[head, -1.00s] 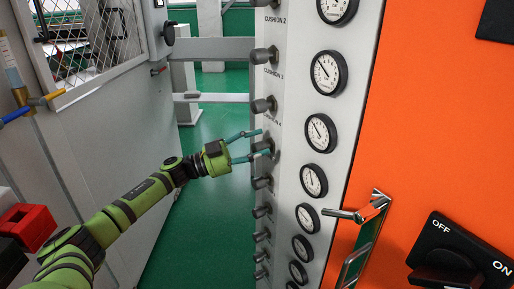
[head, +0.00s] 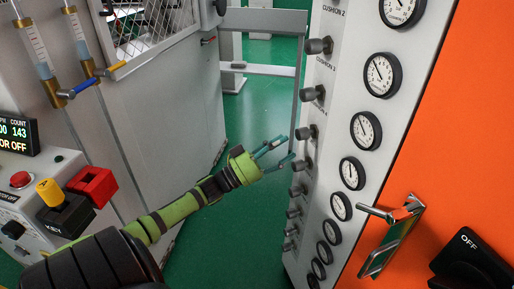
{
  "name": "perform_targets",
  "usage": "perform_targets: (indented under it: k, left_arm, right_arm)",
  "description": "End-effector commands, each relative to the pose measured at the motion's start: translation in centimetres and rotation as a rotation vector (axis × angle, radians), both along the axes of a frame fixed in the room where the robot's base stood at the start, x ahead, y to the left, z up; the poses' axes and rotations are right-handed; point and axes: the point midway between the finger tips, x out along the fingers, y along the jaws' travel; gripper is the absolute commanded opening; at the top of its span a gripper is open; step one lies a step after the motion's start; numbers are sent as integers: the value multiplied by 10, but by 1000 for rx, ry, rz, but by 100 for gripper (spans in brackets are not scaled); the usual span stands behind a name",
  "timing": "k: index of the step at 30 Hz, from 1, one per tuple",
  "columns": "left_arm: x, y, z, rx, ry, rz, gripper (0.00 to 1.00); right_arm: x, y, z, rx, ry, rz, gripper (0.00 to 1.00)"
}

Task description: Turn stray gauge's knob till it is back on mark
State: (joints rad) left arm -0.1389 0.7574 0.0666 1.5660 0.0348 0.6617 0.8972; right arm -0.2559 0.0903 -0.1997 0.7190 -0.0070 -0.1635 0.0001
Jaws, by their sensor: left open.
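A light grey panel (head: 345,105) carries a column of dark knobs and a column of round white gauges. My left gripper (head: 289,147) is open and empty, just left of the knob column. Its teal fingertips point at the gap between one knob (head: 306,132) and the knob below it (head: 301,164), and look apart from both. In line with these are one gauge (head: 366,131), its needle up and to the left, and a lower gauge (head: 352,173), its needle nearer upright. Lower dials are too small to read. My right gripper is out of view.
An orange cabinet door (head: 430,130) with a protruding metal handle (head: 392,212) is right of the gauges. A grey machine with a mesh guard (head: 150,25) stands left. Green floor (head: 255,105) shows between.

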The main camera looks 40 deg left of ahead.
Motion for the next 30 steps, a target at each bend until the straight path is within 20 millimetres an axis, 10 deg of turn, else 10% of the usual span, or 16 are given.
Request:
perform_targets:
  k: [30]
  left_arm:
    - [-23, 36, -194, 92, 435, 321, 56]
  right_arm:
    - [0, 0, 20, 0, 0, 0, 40]
